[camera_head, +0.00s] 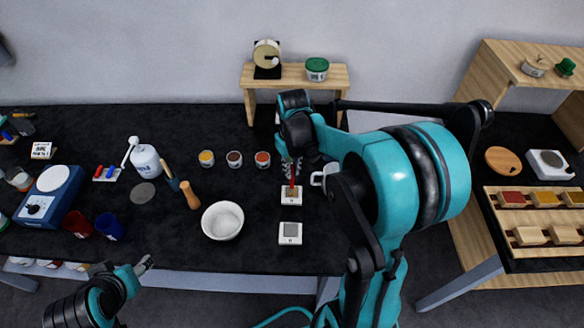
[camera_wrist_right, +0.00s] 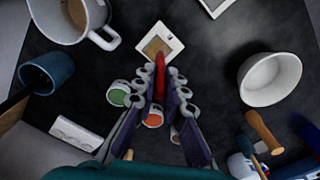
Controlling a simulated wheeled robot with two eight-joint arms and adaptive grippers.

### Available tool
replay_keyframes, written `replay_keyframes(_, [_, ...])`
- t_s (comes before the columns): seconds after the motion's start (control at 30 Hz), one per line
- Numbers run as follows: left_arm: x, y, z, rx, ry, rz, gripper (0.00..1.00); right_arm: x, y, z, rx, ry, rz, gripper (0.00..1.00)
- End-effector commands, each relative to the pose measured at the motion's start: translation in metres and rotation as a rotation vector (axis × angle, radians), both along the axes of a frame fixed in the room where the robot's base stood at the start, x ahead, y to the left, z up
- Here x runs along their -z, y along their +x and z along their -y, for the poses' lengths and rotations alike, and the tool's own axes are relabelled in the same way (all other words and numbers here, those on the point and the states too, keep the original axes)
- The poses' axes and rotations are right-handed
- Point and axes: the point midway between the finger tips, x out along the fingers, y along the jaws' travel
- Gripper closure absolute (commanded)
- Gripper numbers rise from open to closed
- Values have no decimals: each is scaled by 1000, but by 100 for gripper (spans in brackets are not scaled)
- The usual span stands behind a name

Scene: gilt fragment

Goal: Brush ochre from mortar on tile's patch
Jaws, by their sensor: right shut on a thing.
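My right gripper (camera_head: 291,166) is shut on a red brush (camera_head: 292,184), which also shows between the fingers in the right wrist view (camera_wrist_right: 159,85). The brush points down at a white tile (camera_head: 291,196) with an ochre-brown patch, also in the wrist view (camera_wrist_right: 146,48). The brush tip is at the patch; I cannot tell whether it touches. The white mortar bowl (camera_head: 222,220) stands left of the tiles and looks pale inside; it also shows in the wrist view (camera_wrist_right: 270,80). My left gripper (camera_head: 144,264) is low at the left, away from these things; its jaw opening is unclear.
A second tile with a grey patch (camera_head: 290,233) lies in front. A wooden pestle (camera_head: 190,195) lies left of the bowl. A white mug (camera_wrist_right: 72,20) stands close to the tile.

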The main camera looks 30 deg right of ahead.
Motion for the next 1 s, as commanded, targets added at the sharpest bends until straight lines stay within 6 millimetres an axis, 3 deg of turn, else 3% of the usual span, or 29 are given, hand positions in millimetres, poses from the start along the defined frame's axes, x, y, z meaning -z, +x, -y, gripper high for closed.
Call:
replay_keyframes(0.3, [3, 0, 0, 0, 0, 0, 48, 1, 19, 12, 0, 0, 1, 100])
replay_keyframes(0.77, [-1, 0, 0, 0, 0, 0, 48, -1, -5, -3, 0, 0, 0, 100])
replay_keyframes(1.0, [1, 0, 0, 0, 0, 0, 48, 0, 5, 3, 1, 0, 0, 100])
